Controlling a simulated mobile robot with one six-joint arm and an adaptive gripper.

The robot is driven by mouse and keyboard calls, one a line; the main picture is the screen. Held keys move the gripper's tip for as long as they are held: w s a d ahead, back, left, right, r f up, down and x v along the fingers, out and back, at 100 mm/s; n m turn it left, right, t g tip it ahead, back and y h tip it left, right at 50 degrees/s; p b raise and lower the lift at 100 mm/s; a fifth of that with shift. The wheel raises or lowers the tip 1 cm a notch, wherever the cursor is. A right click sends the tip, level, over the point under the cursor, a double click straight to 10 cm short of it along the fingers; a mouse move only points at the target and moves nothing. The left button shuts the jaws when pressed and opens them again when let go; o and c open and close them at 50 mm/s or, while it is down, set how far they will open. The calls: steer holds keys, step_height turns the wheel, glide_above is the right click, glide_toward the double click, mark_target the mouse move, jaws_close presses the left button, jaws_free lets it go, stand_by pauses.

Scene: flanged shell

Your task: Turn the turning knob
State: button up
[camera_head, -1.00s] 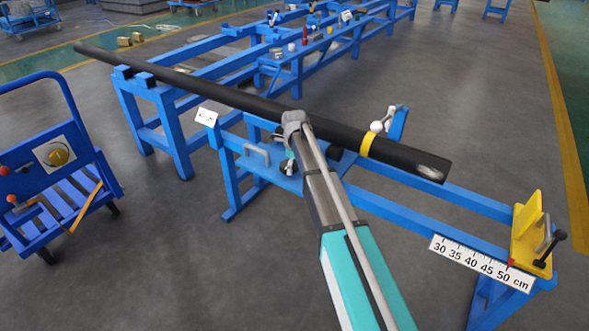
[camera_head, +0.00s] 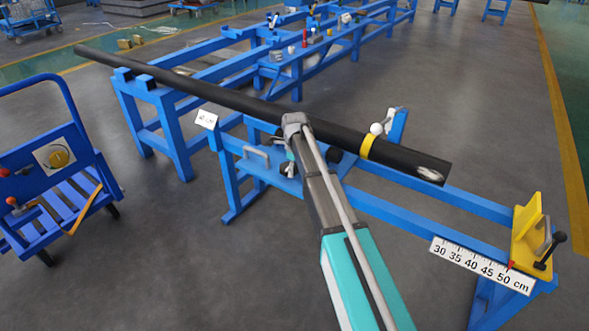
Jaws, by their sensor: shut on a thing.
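My arm reaches in from the bottom, and its wrist is in front of the long black pipe (camera_head: 230,94). My gripper (camera_head: 290,162) is mostly hidden behind the wrist, low beside the pipe at the blue stand. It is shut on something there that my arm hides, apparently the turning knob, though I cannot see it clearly. Small dark round parts show around the gripper, under the pipe.
A yellow end stop (camera_head: 527,232) and a cm scale (camera_head: 482,265) are at the right. A white ball (camera_head: 376,128) sits behind the pipe. Open grey floor lies between cart and stand.

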steer(key=n, duration=0.2)
steer(key=w+n, duration=0.1)
steer(key=n, duration=0.4)
steer(key=shift+w+n, duration=0.25)
steer(key=shift+n, duration=0.05)
steer(key=n, duration=0.4)
steer(key=shift+w+a+n, duration=0.2)
steer(key=shift+w+n, duration=0.1)
steer(key=shift+w, duration=0.05)
steer(key=shift+a+n, duration=0.2)
steer(key=shift+n, duration=1.3)
steer(key=o, duration=0.8)
steer(key=shift+f, duration=0.1)
steer(key=shift+w, duration=0.1)
